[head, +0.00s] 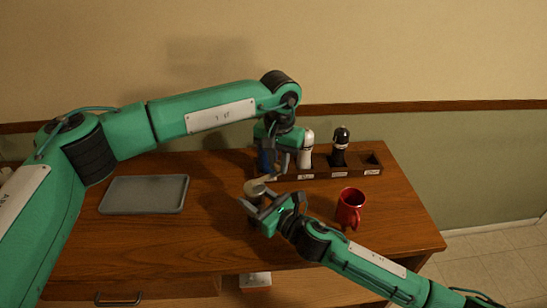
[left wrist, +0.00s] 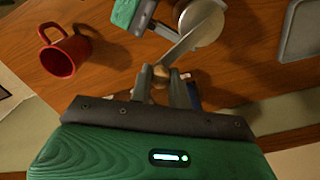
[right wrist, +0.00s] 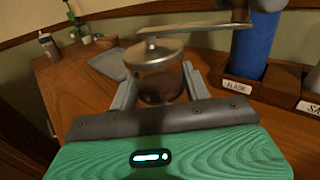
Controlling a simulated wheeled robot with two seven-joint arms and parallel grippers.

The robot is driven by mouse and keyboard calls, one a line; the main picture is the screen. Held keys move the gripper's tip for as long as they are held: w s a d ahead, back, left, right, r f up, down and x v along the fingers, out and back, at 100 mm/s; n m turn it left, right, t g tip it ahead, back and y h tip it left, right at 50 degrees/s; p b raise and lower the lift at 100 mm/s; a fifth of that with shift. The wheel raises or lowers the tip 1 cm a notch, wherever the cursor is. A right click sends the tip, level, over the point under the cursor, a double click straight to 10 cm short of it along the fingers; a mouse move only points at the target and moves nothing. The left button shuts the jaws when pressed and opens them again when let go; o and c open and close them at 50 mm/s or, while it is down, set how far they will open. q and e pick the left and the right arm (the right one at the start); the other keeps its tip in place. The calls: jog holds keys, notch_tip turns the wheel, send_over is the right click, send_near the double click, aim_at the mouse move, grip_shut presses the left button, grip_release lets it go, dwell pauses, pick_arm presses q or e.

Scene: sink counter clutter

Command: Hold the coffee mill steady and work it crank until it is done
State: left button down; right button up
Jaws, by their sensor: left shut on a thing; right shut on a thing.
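The coffee mill (head: 254,187) stands on the wooden counter with a round metal lid and a crank arm on top. The right wrist view shows its dark glass body (right wrist: 160,82) between the fingers of my right gripper (right wrist: 160,95), which is shut on it from the front. The crank arm (right wrist: 195,29) points right in that view, towards the rack. In the left wrist view my left gripper (left wrist: 162,88) is shut on the crank's wooden knob (left wrist: 160,71), and the crank arm (left wrist: 188,43) runs from it to the lid (left wrist: 205,22).
A wooden rack (head: 325,173) behind holds a blue flask (right wrist: 254,45), a white shaker (head: 306,150) and a black one (head: 340,148); its right-hand slot is empty. A red mug (head: 349,208) stands to the right. A grey tray (head: 145,194) lies left, with bare counter around it.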

pick_arm(q)
jog(key=shift+s+d+m, duration=0.15)
jog(key=shift+s+m, duration=0.5)
jog(key=shift+m, duration=0.45)
jog(key=shift+s+d+m, duration=0.15)
jog(key=shift+s+m, duration=0.45)
jog(key=shift+m, duration=0.5)
jog(key=c, duration=1.3)
grip_release()
notch_tip(320, 180, up, 12)
